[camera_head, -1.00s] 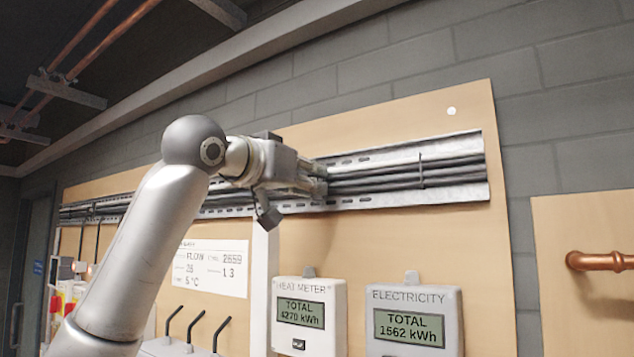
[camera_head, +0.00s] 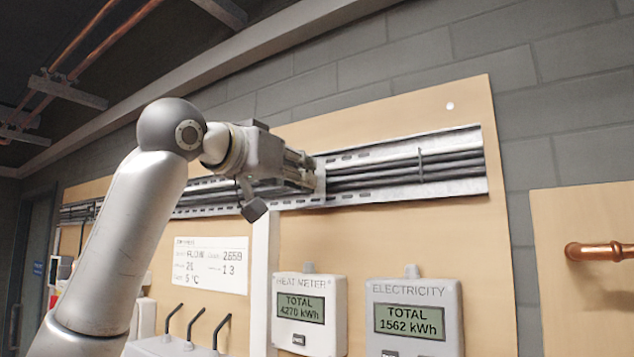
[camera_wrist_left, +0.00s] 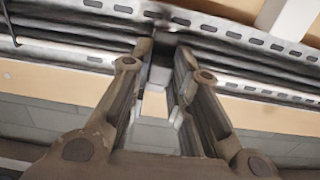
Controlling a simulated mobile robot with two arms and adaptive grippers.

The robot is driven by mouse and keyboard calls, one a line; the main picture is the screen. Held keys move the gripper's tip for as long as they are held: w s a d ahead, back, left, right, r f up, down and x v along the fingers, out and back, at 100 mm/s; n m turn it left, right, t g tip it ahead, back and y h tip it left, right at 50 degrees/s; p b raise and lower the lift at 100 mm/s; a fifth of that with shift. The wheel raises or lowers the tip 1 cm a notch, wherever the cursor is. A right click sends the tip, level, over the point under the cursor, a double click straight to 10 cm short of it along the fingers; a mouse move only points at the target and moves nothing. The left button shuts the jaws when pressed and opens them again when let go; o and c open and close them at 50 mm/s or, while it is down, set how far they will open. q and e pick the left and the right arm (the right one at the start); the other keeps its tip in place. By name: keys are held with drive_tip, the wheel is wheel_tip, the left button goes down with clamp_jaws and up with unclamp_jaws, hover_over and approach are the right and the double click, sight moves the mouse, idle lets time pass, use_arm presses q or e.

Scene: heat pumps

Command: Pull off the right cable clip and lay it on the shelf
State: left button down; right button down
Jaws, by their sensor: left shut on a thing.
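My left gripper (camera_head: 316,174) is shut on a small pale piece, which looks like the cable clip (camera_wrist_left: 158,74), at the front of the cable tray (camera_head: 350,200). In the left wrist view the fingers (camera_wrist_left: 165,62) point at the black cables (camera_wrist_left: 90,52), with the clip between them, mostly hidden. I cannot tell whether the clip still touches the cables. A thin dark strap (camera_head: 420,165) crosses the cables further right. No shelf can be made out clearly. My right gripper is not in view.
Below the tray are a heat meter (camera_head: 308,313), an electricity meter (camera_head: 413,318) and a white label card (camera_head: 210,266). A pale vertical duct (camera_head: 262,285) runs down under my gripper. A grey box with black levers (camera_head: 172,346) stands low left. A copper pipe (camera_head: 600,252) is right.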

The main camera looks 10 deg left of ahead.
use_arm(q)
drive_tip(key=shift+b+v, duration=0.8)
drive_tip(key=shift+v, duration=1.4)
drive_tip(key=shift+w, duration=0.1)
